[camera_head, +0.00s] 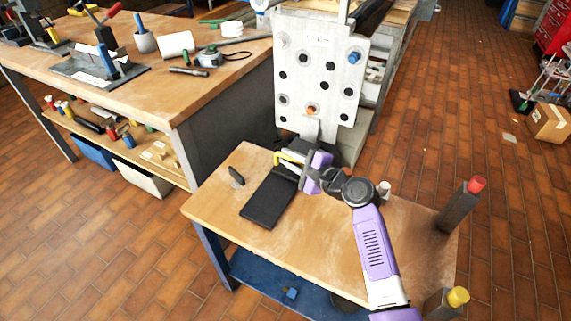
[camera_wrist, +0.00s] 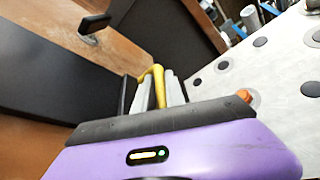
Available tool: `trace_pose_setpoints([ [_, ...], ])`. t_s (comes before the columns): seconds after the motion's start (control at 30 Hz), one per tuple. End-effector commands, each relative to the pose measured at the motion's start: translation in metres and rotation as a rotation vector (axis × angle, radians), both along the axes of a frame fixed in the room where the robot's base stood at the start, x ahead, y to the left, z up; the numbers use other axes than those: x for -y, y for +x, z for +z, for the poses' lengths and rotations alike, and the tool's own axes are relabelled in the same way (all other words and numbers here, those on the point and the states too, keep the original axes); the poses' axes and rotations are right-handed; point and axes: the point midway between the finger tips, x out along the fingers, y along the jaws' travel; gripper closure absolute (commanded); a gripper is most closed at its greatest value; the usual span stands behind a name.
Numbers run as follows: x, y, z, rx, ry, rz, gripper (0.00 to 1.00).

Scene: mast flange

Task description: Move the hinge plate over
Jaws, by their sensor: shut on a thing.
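A pale grey plate (camera_head: 318,75) stands upright behind the small table, with several dark holes, a blue peg (camera_head: 354,57) at upper right and an orange peg (camera_head: 311,109) near the bottom. It is the likeliest hinge plate; no hinge can be made out. In the wrist view the plate (camera_wrist: 270,75) fills the right side, with an orange peg (camera_wrist: 244,95) close by. My gripper (camera_head: 292,166) is low in front of the plate, shut on a yellow bent rod (camera_head: 284,155). The rod (camera_wrist: 157,85) shows between the fingers (camera_wrist: 160,92) in the wrist view; its lower end is hidden.
A black flat pad (camera_head: 268,200) lies on the small wooden table (camera_head: 215,205), beside a small dark object (camera_head: 236,176). Posts with red (camera_head: 477,184) and yellow (camera_head: 458,296) caps stand at the table's right. A cluttered workbench (camera_head: 150,90) is at the left.

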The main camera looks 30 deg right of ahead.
Motion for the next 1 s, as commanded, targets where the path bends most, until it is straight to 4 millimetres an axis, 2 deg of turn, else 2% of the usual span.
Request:
trace_pose_setpoints([
  [0.03,0.006,0.001,0.001,0.004,-0.006,-0.013,1.00],
  [0.17,0.007,0.002,0.001,0.005,-0.007,-0.015,1.00],
  [0.2,0.007,0.002,0.001,0.005,-0.008,-0.017,0.77],
  [0.27,0.008,0.002,0.001,0.004,-0.007,-0.018,0.65],
  [0.3,0.008,0.001,0.001,0.004,-0.007,-0.018,0.64],
  [0.77,0.006,-0.003,0.001,0.002,-0.004,-0.011,0.64],
  [1.0,0.015,-0.035,0.009,0.001,-0.006,-0.013,0.64],
])
